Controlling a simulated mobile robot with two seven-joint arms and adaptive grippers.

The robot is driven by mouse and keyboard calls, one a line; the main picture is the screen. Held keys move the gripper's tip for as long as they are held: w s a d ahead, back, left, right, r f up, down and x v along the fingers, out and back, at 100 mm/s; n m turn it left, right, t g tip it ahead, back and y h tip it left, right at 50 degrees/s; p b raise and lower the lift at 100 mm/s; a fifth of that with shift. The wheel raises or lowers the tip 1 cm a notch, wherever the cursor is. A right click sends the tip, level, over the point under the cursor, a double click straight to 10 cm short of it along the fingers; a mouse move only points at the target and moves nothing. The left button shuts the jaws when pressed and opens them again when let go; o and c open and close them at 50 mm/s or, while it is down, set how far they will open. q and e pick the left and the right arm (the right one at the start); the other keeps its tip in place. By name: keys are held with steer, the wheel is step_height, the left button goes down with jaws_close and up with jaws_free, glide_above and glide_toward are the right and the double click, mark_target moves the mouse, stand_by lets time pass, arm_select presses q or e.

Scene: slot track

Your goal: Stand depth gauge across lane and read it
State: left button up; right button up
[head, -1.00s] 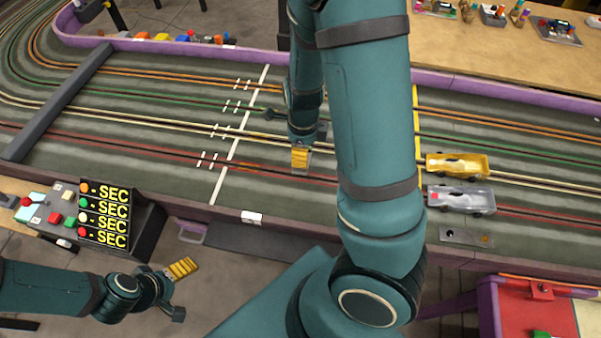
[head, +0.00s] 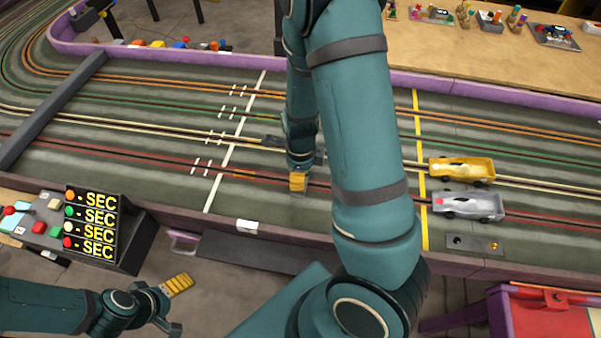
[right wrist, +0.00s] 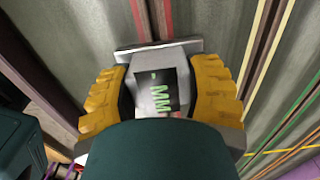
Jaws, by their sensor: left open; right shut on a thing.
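The depth gauge (right wrist: 165,90) is a grey block with a dark display reading "- MM" in green and a wide flat crosspiece at one end. My right gripper (right wrist: 160,100) is shut on it, a yellow pad on each side. Red lane lines (right wrist: 163,18) run past the crosspiece; I cannot tell whether it touches the track. In the head view my right arm hides most of the gauge, and one yellow pad shows over the near red lane, right of the white line (head: 236,140). My left gripper (head: 182,306) is open and empty, off the track's near edge.
A gold car (head: 462,170) and a silver car (head: 468,205) stand on the track right of the yellow line (head: 421,200). A timer box (head: 92,222) stands at the near left. A grey bar (head: 50,112) crosses the track at left. Purple walls edge the track.

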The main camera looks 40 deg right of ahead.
steer(key=o, duration=1.3)
steer(key=shift+c, duration=0.2)
step_height(320, 180, up, 11)
steer(key=p, duration=0.6)
steer(key=shift+r+p, duration=0.45)
steer(key=shift+r, duration=0.2)
steer(key=shift+f, duration=0.1)
